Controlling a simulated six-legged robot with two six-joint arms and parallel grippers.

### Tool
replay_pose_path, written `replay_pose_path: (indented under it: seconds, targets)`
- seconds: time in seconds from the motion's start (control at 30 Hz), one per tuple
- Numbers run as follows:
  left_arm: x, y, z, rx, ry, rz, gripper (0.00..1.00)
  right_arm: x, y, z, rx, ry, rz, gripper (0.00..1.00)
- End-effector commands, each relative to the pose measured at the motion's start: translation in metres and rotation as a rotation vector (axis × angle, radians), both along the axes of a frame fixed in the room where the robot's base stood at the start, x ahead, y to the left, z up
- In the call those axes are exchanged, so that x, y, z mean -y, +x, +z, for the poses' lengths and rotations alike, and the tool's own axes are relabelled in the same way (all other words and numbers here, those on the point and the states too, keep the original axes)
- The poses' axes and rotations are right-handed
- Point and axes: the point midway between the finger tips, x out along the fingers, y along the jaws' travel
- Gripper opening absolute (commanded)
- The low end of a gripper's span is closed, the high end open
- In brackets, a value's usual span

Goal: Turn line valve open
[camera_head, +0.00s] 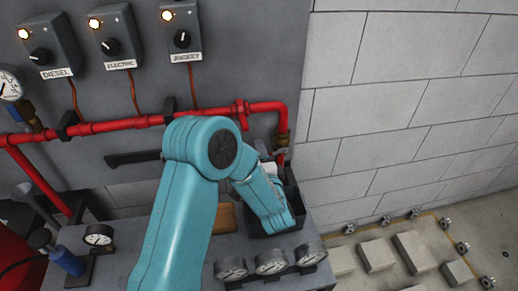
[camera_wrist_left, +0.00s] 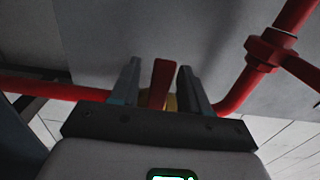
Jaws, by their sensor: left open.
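My left gripper (camera_wrist_left: 158,72) is open in the left wrist view, its two grey fingers pointing up the picture. A red valve lever (camera_wrist_left: 161,80) stands between the fingers, with a small gap visible on either side. A bit of brass (camera_wrist_left: 171,102) shows below it, between the fingers. In the head view my teal left arm covers most of this spot. The red line (camera_head: 262,106) bends down at the right into a brass fitting (camera_head: 283,139) beside my wrist. The lever is largely hidden there, so its angle is unclear. My right gripper is not in view.
A grey panel carries the DIESEL (camera_head: 50,45), ELECTRIC (camera_head: 115,36) and JOCKEY (camera_head: 181,30) switch boxes. Several gauges (camera_head: 271,261) stand in front. A dark open box (camera_head: 290,190) lies below my wrist. A block wall (camera_head: 410,100) bounds the right.

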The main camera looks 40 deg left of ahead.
Motion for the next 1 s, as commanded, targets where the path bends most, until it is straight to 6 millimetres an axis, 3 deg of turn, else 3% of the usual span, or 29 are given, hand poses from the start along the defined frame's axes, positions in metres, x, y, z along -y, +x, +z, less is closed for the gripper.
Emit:
replay_pose_path:
  seconds: [0.4, 0.53, 0.57, 1.0]
  targets:
    - [-0.009, 0.008, 0.000, -0.001, 0.001, -0.001, 0.46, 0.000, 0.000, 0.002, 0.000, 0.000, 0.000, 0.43]
    - [-0.009, 0.008, 0.000, -0.001, 0.001, -0.001, 0.03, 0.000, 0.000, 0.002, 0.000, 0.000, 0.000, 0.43]
    - [-0.009, 0.008, 0.000, -0.001, 0.001, 0.000, 0.00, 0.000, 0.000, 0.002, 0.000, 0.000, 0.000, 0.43]
    - [-0.009, 0.008, 0.008, -0.061, 0.051, -0.001, 0.00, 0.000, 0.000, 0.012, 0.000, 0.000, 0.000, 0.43]
